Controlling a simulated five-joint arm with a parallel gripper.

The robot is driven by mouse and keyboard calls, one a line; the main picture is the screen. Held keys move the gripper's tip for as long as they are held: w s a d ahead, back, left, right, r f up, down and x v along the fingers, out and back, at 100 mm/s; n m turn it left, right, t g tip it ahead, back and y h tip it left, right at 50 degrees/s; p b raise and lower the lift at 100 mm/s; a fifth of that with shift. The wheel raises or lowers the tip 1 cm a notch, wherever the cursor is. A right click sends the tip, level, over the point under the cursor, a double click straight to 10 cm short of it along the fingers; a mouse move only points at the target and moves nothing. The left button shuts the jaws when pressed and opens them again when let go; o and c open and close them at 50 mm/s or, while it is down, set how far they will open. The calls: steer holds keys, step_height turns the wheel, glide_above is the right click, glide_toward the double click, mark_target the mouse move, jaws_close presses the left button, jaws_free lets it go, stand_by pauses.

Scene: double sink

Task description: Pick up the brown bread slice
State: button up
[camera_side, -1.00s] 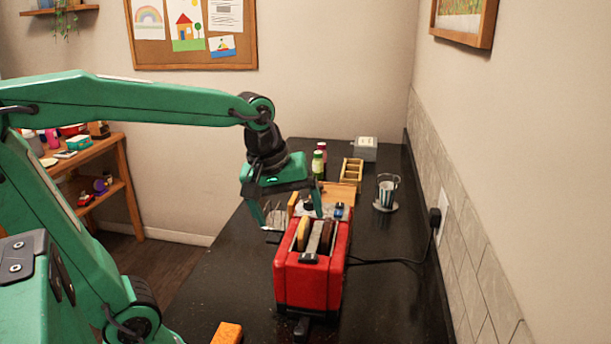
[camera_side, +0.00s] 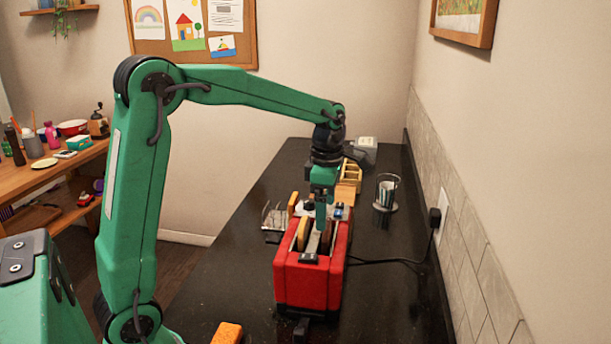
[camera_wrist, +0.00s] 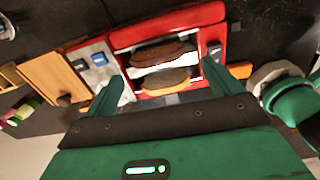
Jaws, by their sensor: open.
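The red toaster (camera_side: 298,282) stands on the dark counter with two slices sticking up from its slots. It also shows in the wrist view (camera_wrist: 160,33). The brown bread slice (camera_wrist: 158,53) is the darker one, in the upper slot in the wrist view. A lighter tan slice (camera_wrist: 165,83) sits in the lower slot; it also shows in the side view (camera_side: 303,234). My gripper (camera_wrist: 162,86) is open and empty, fingers spread at either side of the slots. In the side view my gripper (camera_side: 321,222) points down over the toaster, partly hiding the brown slice.
A glass (camera_side: 387,191) stands behind the toaster on the right. A wooden box (camera_side: 352,171) is farther back. A rack (camera_side: 274,218) stands to the toaster's left. A black cord (camera_side: 400,262) runs to the wall. The counter's front left is mostly clear.

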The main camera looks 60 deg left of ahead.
mark_target(326, 234)
steer(key=shift+w+a+f, duration=0.1)
steer(key=shift+w, duration=0.1)
steer(key=shift+f, duration=3.95)
steer(key=c, duration=0.5)
